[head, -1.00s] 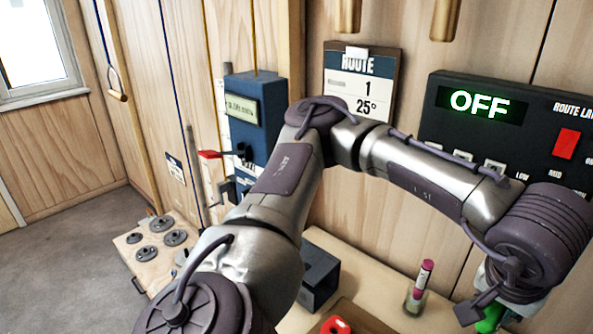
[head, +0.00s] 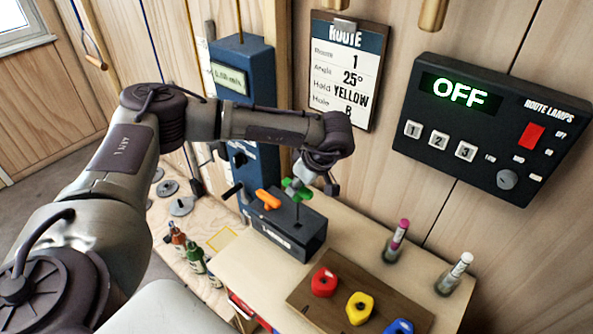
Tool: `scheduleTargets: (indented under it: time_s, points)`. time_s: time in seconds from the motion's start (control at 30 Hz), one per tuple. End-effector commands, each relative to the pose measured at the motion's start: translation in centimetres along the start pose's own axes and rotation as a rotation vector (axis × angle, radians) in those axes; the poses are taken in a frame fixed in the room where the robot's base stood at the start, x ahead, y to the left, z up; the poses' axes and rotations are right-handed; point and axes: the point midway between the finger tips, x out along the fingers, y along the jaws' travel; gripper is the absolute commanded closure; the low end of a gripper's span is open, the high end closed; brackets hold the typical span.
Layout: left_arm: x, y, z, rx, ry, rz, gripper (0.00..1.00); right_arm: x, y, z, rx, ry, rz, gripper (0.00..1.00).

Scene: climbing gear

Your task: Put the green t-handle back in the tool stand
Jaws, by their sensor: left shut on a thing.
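The green t-handle (head: 296,190) is at the black tool stand (head: 290,240), over the far part of its top. My left gripper (head: 310,184) is shut on the green t-handle, reaching down from above and behind the stand. A short piece of shaft shows under the green grip; I cannot tell whether its tip is in a hole or just above the stand. An orange t-handle (head: 268,199) stands in the same stand, to the left of the green one. My right gripper is not in view.
A board with red (head: 323,282), yellow (head: 360,308) and blue holds lies right of the stand. Two small bottles, magenta-topped (head: 397,240) and white-topped (head: 455,272), stand further right. A blue box (head: 243,100) is on the wall behind; the lamp panel (head: 480,130) reads OFF.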

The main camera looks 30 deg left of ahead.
Motion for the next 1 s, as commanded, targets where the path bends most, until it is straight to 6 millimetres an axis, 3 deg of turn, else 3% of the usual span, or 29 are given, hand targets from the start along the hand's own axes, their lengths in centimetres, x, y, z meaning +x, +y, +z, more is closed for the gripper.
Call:
scheduleTargets:
  time_s: [0.37, 0.73, 1.0]
  points:
    - [2.2, 0.0, 0.9, -0.006, -0.001, -0.002, 1.0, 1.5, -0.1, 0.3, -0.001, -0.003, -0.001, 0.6]
    - [5.5, 0.0, 2.5, -0.005, -0.002, -0.002, 1.0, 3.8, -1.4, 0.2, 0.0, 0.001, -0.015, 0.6]
    - [8.0, 0.0, 3.7, -0.006, -0.002, -0.003, 1.0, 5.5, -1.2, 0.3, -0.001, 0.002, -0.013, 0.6]
